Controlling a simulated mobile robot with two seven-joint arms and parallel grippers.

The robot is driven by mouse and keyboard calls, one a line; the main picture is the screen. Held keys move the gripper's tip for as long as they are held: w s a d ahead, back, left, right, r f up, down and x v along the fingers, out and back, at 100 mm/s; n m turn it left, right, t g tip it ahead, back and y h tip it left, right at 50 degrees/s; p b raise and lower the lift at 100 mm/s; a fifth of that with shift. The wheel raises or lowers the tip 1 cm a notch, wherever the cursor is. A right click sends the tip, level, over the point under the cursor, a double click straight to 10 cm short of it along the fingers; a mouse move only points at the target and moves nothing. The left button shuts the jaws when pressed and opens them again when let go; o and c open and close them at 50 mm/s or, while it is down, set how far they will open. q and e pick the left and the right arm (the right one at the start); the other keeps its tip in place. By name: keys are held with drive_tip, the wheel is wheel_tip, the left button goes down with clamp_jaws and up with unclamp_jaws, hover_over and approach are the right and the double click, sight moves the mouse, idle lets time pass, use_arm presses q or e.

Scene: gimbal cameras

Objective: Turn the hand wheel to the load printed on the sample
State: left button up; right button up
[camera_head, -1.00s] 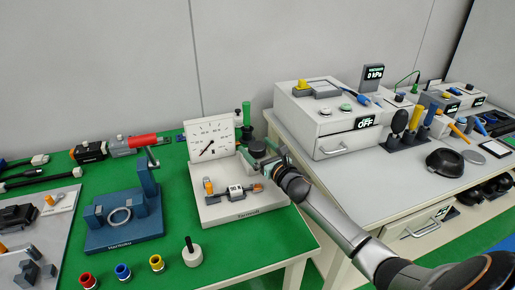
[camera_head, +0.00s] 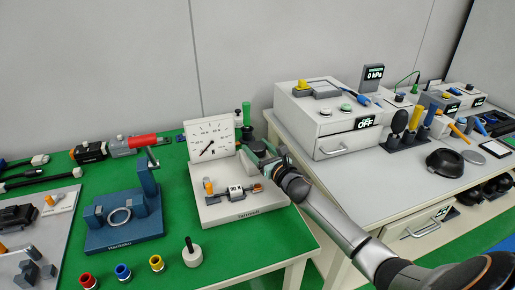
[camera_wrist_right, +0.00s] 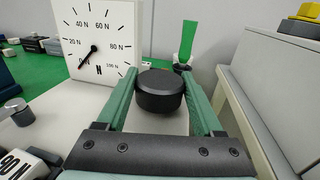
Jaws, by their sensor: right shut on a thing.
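The tester, a pale base (camera_head: 225,212) with a square white dial (camera_head: 209,137), stands on the green bench. The dial's needle (camera_wrist_right: 87,58) points to the lower left, below the 20 N mark, near the bottom of the scale. The sample (camera_head: 240,191) lies on the base, and its white label (camera_wrist_right: 24,163) reads 90 N. The black round hand wheel (camera_wrist_right: 160,92) is between the green fingers of my right gripper (camera_wrist_right: 164,88), which is shut on it. In the head view the gripper (camera_head: 262,160) partly hides the wheel. My left gripper is not in view.
A blue fixture (camera_head: 124,222) stands left of the tester. Red, blue and yellow rings (camera_head: 123,272) and a pale weight with a black stem (camera_head: 192,254) are in front. A green-handled tool (camera_wrist_right: 187,42) stands behind the wheel. A grey bench (camera_head: 390,165) with instruments is to the right.

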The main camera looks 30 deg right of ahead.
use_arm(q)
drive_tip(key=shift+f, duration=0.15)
use_arm(e)
drive_tip(key=shift+f, duration=0.1)
drive_tip(key=m+h+b, duration=0.1)
drive_tip(key=h, duration=0.1)
drive_tip(key=shift+a+m+h+b, duration=0.1)
drive_tip(key=shift+m+h+b, duration=0.2)
drive_tip(key=shift+m, duration=0.1)
drive_tip(key=shift+m+g+h+b, duration=0.4)
drive_tip(key=shift+m+h+b, duration=0.35)
drive_tip(key=shift+h, duration=0.45)
drive_tip(key=shift+m+g+h, duration=0.3)
drive_tip(key=shift+m+h, duration=0.05)
drive_tip(key=shift+h, duration=0.25)
drive_tip(key=m+g+h+b, duration=0.1)
drive_tip(key=m+h, duration=0.1)
drive_tip(key=shift+h+b, duration=0.3)
drive_tip(key=shift+h, duration=0.1)
drive_tip(key=shift+m+g+h, duration=0.6)
drive_tip(key=shift+g+h, duration=0.1)
use_arm(q)
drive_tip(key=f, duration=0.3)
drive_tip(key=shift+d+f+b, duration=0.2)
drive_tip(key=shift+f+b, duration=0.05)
drive_tip(key=shift+b, duration=0.05)
use_arm(e)
drive_tip(key=shift+m+g+h, duration=0.3)
drive_tip(key=shift+h, duration=0.1)
